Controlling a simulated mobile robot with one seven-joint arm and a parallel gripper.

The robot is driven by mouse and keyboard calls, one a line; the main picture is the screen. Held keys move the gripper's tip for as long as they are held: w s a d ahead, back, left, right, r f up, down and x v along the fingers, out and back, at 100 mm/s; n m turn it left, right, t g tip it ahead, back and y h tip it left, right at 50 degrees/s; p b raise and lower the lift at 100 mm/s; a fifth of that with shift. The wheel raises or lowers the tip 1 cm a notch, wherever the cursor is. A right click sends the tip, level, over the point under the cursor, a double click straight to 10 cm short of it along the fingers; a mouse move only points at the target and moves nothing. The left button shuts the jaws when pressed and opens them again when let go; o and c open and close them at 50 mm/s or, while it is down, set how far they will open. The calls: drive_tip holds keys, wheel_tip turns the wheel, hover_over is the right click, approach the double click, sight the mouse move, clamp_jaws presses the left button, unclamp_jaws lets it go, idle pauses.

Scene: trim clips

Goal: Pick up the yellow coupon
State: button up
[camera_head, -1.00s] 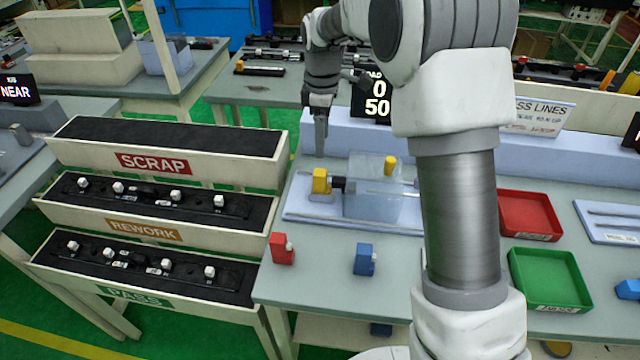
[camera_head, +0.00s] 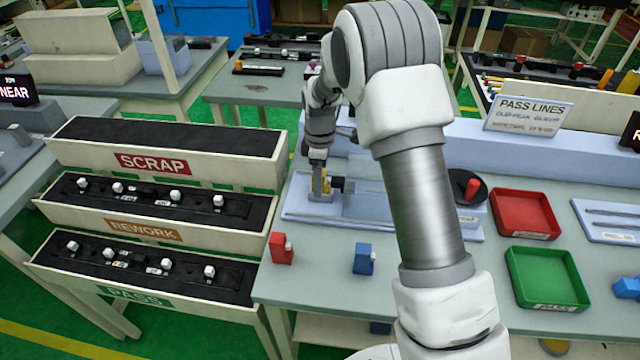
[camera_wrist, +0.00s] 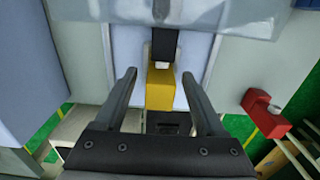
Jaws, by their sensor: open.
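The yellow coupon (camera_wrist: 160,90) is a small block in the wrist view, with a pale piece at its far end next to a black clamp (camera_wrist: 163,45). My gripper (camera_wrist: 160,75) is open, with one finger on each side of the coupon and visible gaps between. In the head view the gripper (camera_head: 318,190) is down at the coupon (camera_head: 326,184), which sits at the left end of a pale fixture plate (camera_head: 297,213). The fingers partly hide it there. I cannot tell whether they touch it.
A red block (camera_head: 281,249) and a blue block (camera_head: 364,258) stand on the table in front of the plate. A red tray (camera_head: 525,213) and a green tray (camera_head: 546,278) lie to the right. Racks marked scrap (camera_head: 155,163), rework and pass stand left.

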clamp_jaws()
idle(0.3)
drive_tip(key=shift+r, duration=0.1)
